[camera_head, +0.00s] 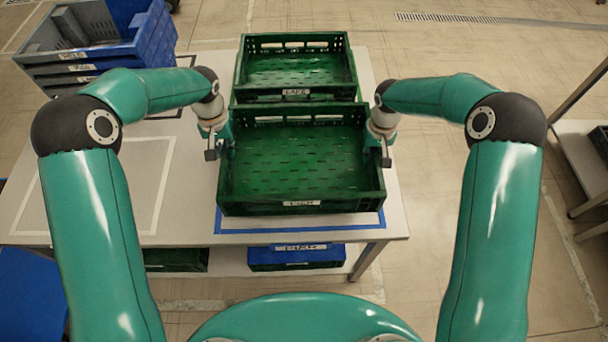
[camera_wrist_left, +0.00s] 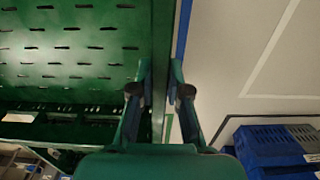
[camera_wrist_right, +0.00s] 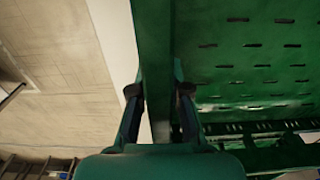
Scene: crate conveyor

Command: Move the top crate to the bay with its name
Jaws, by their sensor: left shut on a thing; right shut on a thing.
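The near green crate (camera_head: 250,207) is empty, with a white label on its front wall that I cannot read surely. My left gripper (camera_head: 225,147) is shut on its left wall, which also shows between the fingers in the left wrist view (camera_wrist_left: 160,92). My right gripper (camera_head: 374,150) is shut on its right wall, also between the fingers in the right wrist view (camera_wrist_right: 160,92). The crate looks level, over or in a blue-outlined bay (camera_head: 300,230); whether it touches anything beneath is unclear. A second green crate (camera_head: 346,68) stands behind it, its label seemingly reading LAKE.
A white-outlined bay (camera_head: 162,190) on the table at left is empty. A dark-outlined bay (camera_head: 178,113) lies behind it. Stacked blue and grey crates (camera_head: 150,45) stand at the back left. A blue crate (camera_head: 298,262) sits on the shelf below, and another table (camera_head: 590,160) is at right.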

